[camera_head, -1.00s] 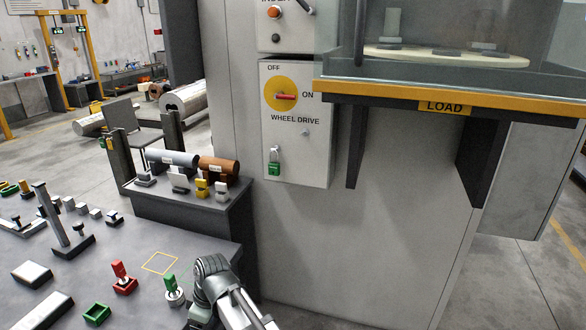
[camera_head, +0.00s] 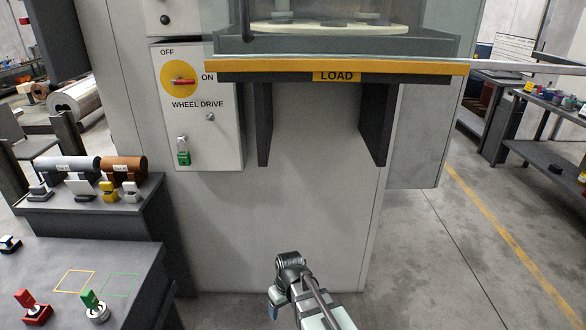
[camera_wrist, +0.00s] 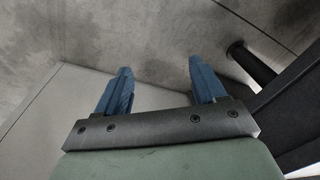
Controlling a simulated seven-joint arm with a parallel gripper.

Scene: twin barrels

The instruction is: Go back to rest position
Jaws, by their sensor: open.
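My gripper (camera_wrist: 160,85) shows in the wrist view with two blue fingers spread apart and nothing between them. Grey floor and a pale panel lie beyond the fingers. In the head view my arm rises from the bottom edge in front of the machine cabinet (camera_head: 290,215), below the LOAD shelf (camera_head: 336,76). The gripper end is mostly hidden there, with only a bit of blue showing by the arm. It is apart from the workbench on the left.
The dark workbench (camera_head: 140,262) at left holds a red-handled piece (camera_head: 34,304), a green-handled piece (camera_head: 94,306) and outlined squares. A raised step (camera_head: 140,202) carries two cylinders and several small blocks. Open floor (camera_head: 460,270) lies to the right, with another bench (camera_head: 550,165) beyond.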

